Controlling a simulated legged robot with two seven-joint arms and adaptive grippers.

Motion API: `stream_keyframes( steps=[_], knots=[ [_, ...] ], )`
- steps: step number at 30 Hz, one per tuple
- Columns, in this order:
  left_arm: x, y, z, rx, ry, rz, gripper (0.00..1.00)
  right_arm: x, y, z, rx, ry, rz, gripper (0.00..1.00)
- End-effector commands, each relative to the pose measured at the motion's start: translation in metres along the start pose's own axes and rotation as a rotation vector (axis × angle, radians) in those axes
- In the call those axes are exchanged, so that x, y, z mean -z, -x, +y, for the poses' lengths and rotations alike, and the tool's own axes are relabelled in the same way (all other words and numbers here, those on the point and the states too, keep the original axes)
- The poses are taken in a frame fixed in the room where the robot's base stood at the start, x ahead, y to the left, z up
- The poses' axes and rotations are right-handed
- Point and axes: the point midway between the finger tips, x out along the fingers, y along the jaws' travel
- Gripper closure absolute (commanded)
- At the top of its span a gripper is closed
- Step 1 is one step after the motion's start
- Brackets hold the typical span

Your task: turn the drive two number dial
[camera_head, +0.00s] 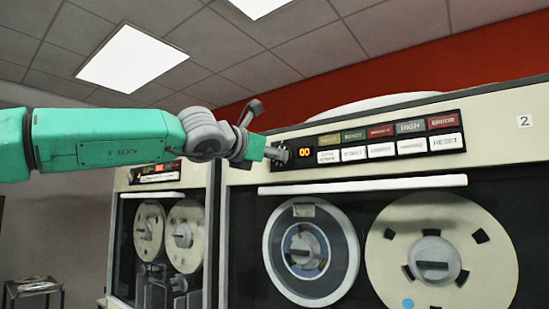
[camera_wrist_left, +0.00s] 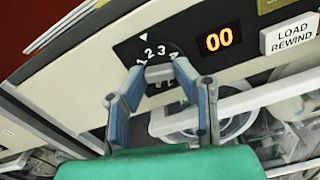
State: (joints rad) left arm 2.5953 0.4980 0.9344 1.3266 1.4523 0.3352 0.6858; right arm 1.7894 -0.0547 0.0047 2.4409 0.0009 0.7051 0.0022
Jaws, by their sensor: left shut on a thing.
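The drive two cabinet, marked with a 2 label (camera_head: 524,121), fills the right of the head view. Its number dial (camera_wrist_left: 153,50) is a black disc with white numerals at the left end of the button panel (camera_head: 390,139). My left gripper (camera_head: 281,154) reaches it from the left. In the left wrist view my left gripper (camera_wrist_left: 158,73) is shut on the dial's grey knob, one finger on each side. The fingers hide part of the dial face. A white arrow mark sits above the dial, near the numerals 1, 2 and 3. My right gripper is in neither view.
An orange 00 display (camera_head: 305,152) is right of the dial, followed by rows of labelled buttons such as LOAD REWIND (camera_wrist_left: 291,35). Tape reels (camera_head: 441,252) sit below a white bar (camera_head: 362,184). Another tape drive (camera_head: 160,235) stands at left.

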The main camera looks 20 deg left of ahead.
Motion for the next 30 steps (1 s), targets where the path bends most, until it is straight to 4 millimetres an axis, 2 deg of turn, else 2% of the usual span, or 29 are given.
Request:
stream_keyframes(
  steps=[30],
  knots=[
    [0.001, 0.001, 0.005, -0.003, 0.917, -0.007, 1.0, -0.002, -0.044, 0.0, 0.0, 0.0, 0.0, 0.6]
  ],
)
